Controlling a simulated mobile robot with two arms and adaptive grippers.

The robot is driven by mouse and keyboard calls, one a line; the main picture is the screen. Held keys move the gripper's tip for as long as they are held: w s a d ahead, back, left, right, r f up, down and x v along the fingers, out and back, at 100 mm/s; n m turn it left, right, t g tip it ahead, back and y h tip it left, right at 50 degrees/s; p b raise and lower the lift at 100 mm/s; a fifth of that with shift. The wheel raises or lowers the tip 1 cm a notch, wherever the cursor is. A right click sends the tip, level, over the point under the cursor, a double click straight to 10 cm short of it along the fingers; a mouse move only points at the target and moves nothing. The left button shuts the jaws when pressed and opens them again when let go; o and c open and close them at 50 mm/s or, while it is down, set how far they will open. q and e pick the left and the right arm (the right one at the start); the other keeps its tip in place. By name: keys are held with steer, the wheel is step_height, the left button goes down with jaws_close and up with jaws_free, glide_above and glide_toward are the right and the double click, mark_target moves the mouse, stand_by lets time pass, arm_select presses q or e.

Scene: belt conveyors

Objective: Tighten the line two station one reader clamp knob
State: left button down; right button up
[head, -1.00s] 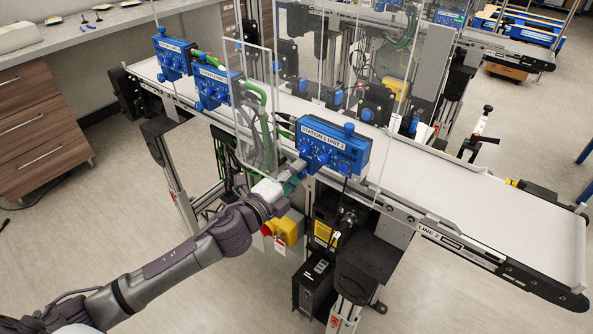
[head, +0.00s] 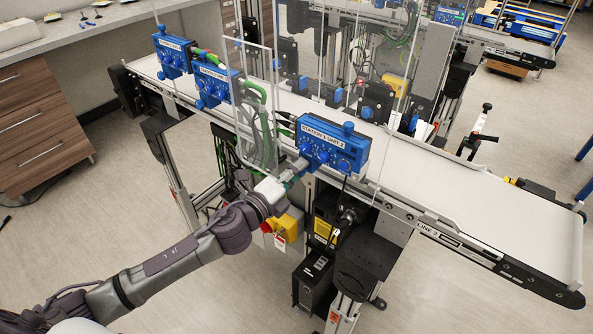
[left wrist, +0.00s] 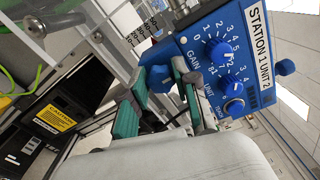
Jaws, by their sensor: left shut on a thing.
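The blue reader box labelled "STATION 1 UNIT 2" (head: 333,146) is mounted on the near side of the belt conveyor labelled "LINE 2" (head: 490,213). It has dials on its face and a blue knob on top. My left gripper (head: 294,170) is at the box's lower left side. In the left wrist view, a blue clamp knob (left wrist: 158,78) sits beside the box (left wrist: 228,65), and the teal-padded fingers of my left gripper (left wrist: 162,100) are shut on it. The fingers partly hide the knob. My right gripper is in neither view.
Other blue boxes (head: 212,84) stand further left along the belt. A clear upright panel (head: 254,105) and green cables are close left of my gripper. A yellow box with a red button (head: 288,226) hangs below. The belt's right part is empty.

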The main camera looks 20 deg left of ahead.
arm_select(q)
steer(key=c, duration=0.9)
jaws_free()
steer(key=shift+o, duration=0.2)
steer(key=v, duration=1.2)
steer(key=a+f+n+g+y, duration=0.2)
steer(key=a+f+n+y, duration=0.15)
steer(key=f, duration=0.65)
steer(key=a+f+n+g+y, duration=0.15)
steer(key=a+f+n, duration=0.3)
steer(key=f, duration=0.65)
steer(key=s+a+f+n+g+y, duration=0.1)
steer(key=s+f+n+g, duration=0.2)
steer(key=f, duration=0.5)
steer(key=s+a+f+n+g+y, duration=0.1)
steer(key=s+f+n, duration=0.2)
steer(key=s+f, duration=0.45)
steer(key=s+d+f+n+g, duration=0.2)
steer(key=s+f+n, duration=0.1)
steer(key=s+f, duration=0.4)
steer(key=s+d+f+n+g, duration=0.3)
steer(key=s+f, duration=0.4)
steer(key=s, duration=0.5)
steer(key=s+d+f+n+g, duration=0.2)
steer(key=s+d+f+g, duration=0.1)
steer(key=s+f, duration=0.4)
steer(key=s, duration=0.3)
steer(key=shift+n+h, duration=0.4)
